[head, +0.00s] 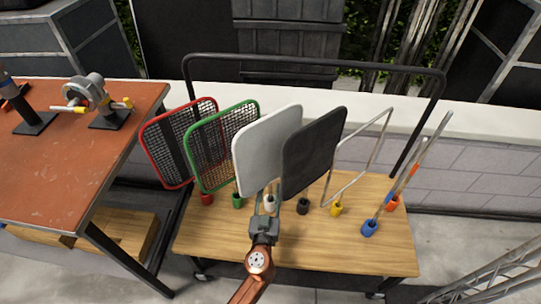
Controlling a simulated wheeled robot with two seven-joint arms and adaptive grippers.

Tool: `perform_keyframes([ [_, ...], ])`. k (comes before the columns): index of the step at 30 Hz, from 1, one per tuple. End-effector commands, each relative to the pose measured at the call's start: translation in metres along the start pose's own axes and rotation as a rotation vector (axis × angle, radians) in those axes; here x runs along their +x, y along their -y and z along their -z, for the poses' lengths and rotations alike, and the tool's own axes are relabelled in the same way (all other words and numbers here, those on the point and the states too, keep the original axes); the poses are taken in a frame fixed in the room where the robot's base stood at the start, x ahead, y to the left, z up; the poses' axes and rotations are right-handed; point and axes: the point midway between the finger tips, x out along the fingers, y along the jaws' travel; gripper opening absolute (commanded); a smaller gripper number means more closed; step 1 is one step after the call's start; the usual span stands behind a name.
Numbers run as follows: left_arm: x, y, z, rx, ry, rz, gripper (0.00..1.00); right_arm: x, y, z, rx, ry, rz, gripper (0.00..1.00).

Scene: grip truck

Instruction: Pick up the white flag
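The white flag (265,150) is a square white panel with rounded corners. It stands tilted in the rack on the wooden cart, between the green-edged mesh flag (225,145) and the black flag (312,152). A white holder (269,203) shows below its lower edge. My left gripper (268,203) reaches up from the bottom of the head view to just below the white flag. Its fingers look spread, one on each side of the white holder and lower stem. Contact with the stem cannot be made out. My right gripper is not in view.
The wooden cart top (330,245) also bears a red-edged mesh flag (170,150), an open frame (362,155) and poles in blue (369,229) and orange (392,203) holders. A reddish table (60,150) with clamps stands left. The cart's front is mostly clear.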

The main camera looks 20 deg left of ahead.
Motion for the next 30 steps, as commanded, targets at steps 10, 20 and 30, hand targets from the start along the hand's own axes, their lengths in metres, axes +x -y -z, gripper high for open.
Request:
perform_keyframes([
  [10, 0.026, 0.002, 0.000, 0.001, 0.002, 0.002, 0.31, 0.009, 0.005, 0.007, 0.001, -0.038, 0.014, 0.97],
  [20, 0.026, 0.001, 0.000, 0.001, 0.001, 0.002, 0.17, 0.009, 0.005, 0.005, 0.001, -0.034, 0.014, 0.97],
  [30, 0.026, 0.001, 0.000, 0.000, 0.002, 0.002, 0.00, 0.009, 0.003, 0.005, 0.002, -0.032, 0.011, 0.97],
])
